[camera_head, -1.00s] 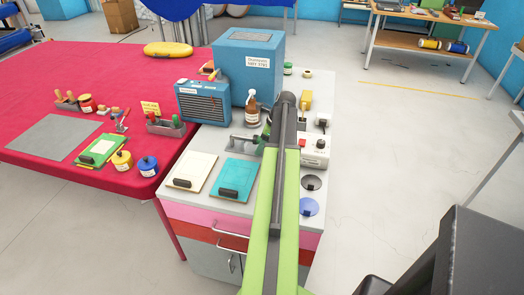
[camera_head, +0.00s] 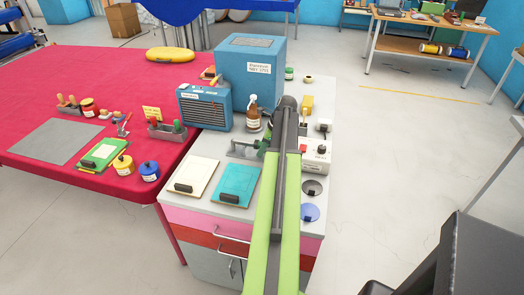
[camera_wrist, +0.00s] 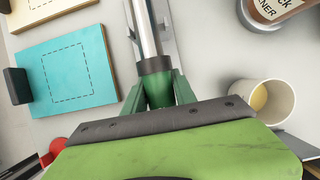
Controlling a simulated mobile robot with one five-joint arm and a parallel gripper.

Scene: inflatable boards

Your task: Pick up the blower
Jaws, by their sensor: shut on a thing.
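The blower has a silver nozzle tube (camera_wrist: 145,35) and a dark green body (camera_wrist: 162,92), seen in the wrist view. In the head view its green body (camera_head: 264,144) shows just left of my arm's end, over the grey worktop. My gripper (camera_wrist: 160,122) is shut on the blower's green part. The grip itself is mostly hidden by the lime green and dark grey gripper parts, and in the head view by my arm. I cannot tell whether the blower is clear of the metal rest (camera_head: 243,150) beside it.
A teal board (camera_head: 236,180) and a cream board (camera_head: 197,176) lie front left. A control box (camera_head: 315,160) is right. A white cup (camera_wrist: 270,102) stands close.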

